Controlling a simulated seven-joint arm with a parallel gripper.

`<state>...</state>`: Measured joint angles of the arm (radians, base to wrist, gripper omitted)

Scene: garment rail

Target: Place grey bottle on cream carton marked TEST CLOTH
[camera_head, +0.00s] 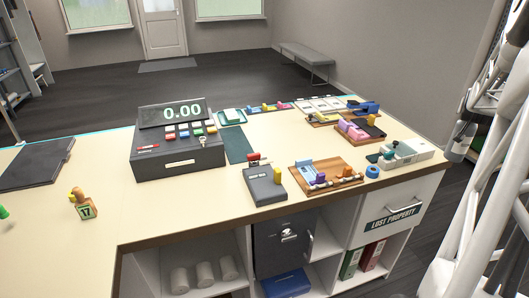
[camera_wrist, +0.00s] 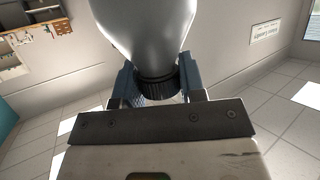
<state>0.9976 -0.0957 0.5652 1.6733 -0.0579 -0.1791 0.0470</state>
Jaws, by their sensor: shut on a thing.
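The grey bottle (camera_wrist: 147,28) fills the top middle of the wrist view, its pale body stretching out of the frame. My gripper (camera_wrist: 158,82) is shut on its dark ribbed neck or cap, with one blue-grey finger on each side. The bottle is clear of any surface in this view. In the head view, a grey cylinder with a dark end (camera_head: 461,138) shows at the right beside my white arm; I cannot tell for sure whether it is the held bottle. I see no cream carton marked TEST CLOTH in either view.
A cream counter (camera_head: 230,215) carries a cash register (camera_head: 178,157), a card terminal (camera_head: 264,187), wooden trays (camera_head: 326,187) and a dark folder (camera_head: 37,163). A bench (camera_head: 305,55) stands far back. The wrist view shows tiled floor, a wall sign (camera_wrist: 265,33) and a wall rack (camera_wrist: 37,40).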

